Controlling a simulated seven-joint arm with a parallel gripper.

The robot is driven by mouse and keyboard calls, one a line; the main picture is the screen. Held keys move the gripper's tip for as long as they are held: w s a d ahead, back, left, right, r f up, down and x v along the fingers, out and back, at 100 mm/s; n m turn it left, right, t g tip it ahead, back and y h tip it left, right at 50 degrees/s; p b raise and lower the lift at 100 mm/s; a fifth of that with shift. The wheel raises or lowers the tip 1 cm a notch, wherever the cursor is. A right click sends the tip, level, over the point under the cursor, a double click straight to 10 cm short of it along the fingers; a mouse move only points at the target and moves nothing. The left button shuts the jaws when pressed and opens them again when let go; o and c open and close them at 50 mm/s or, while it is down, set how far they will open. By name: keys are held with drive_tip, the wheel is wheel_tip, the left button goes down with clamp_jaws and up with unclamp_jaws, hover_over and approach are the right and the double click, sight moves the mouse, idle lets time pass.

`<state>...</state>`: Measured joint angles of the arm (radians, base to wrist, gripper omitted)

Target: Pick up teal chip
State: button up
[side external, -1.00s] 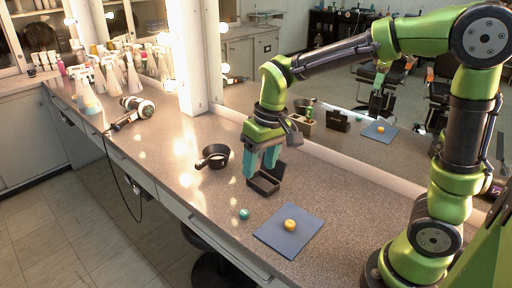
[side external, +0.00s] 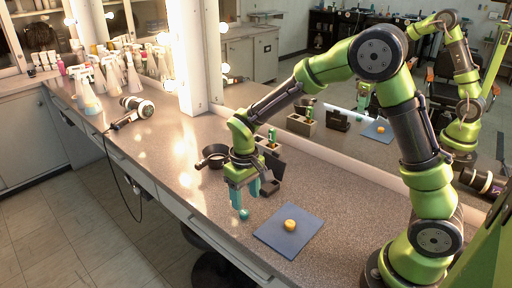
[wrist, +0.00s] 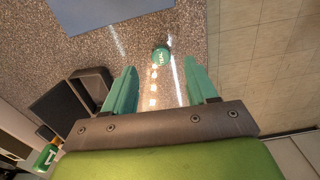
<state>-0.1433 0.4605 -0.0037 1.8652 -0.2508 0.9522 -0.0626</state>
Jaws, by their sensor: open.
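The teal chip (side external: 244,214) is a small round piece on the speckled counter, left of the blue mat. It also shows in the wrist view (wrist: 161,55), with pale lettering on it. My gripper (side external: 244,203) points down close above the chip, its teal fingers apart and empty. In the wrist view, my gripper (wrist: 161,67) has the chip lined up with the gap, just past the fingertips. I cannot tell the exact height between fingertips and chip.
A blue mat (side external: 275,243) with a yellow round piece (side external: 290,225) lies to the right. A dark open box (wrist: 75,95) stands close beside my gripper. A black round cup with a handle (side external: 212,158) is behind. The counter's front edge (side external: 215,235) is near the chip.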

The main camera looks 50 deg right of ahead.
sight(245, 213)
drive_tip(key=f, duration=0.5)
drive_tip(key=shift+w+f, duration=0.2)
drive_tip(key=shift+f, duration=0.15)
clamp_jaws()
